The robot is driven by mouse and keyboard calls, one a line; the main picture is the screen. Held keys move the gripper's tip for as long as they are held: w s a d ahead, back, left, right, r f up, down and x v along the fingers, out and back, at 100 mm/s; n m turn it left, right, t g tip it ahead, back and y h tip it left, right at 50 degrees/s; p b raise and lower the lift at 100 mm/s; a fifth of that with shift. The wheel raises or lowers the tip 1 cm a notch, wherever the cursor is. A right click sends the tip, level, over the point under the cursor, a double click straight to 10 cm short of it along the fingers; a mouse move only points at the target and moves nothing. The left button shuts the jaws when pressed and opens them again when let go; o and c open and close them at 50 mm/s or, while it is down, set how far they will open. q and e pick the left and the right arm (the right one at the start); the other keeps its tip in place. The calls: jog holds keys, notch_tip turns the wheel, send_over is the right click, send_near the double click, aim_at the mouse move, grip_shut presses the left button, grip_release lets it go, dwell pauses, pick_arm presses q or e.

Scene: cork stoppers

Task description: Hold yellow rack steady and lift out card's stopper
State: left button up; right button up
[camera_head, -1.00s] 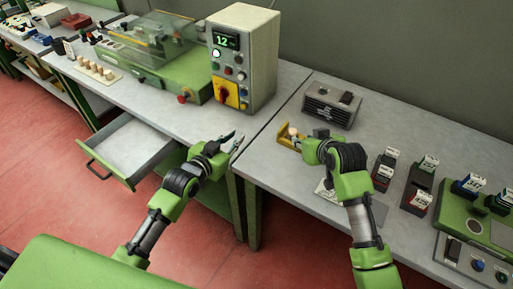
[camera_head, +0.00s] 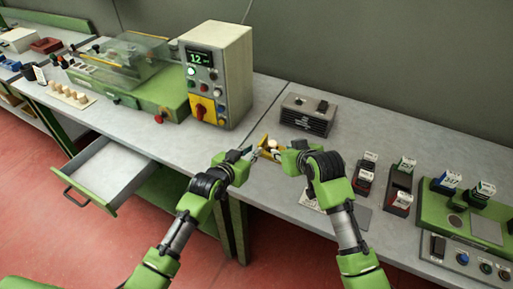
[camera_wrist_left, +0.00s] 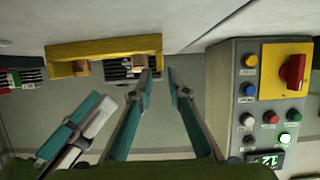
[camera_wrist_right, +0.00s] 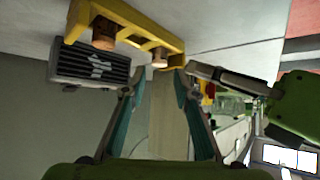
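The yellow rack (camera_head: 264,142) stands near the left edge of the right-hand table; it also shows in the left wrist view (camera_wrist_left: 75,52) and right wrist view (camera_wrist_right: 135,17). Cork stoppers sit in it, one near its end (camera_wrist_right: 160,58) and another farther along (camera_wrist_right: 103,34). My left gripper (camera_wrist_left: 160,73) is open with its tips at one end of the rack; whether they touch is unclear. My right gripper (camera_wrist_right: 159,72) is open and empty beside the rack, close to the end stopper. A white card (camera_head: 309,196) is partly hidden by my right arm.
A grey grilled box (camera_head: 307,114) stands behind the rack. A control box (camera_head: 222,75) stands to the left. Labelled blocks (camera_head: 402,185) and a green machine (camera_head: 465,215) stand on the right. An open drawer (camera_head: 113,172) juts out at lower left.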

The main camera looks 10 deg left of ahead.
aim_at(258, 146)
pick_arm(q)
jog(key=shift+x, duration=1.95)
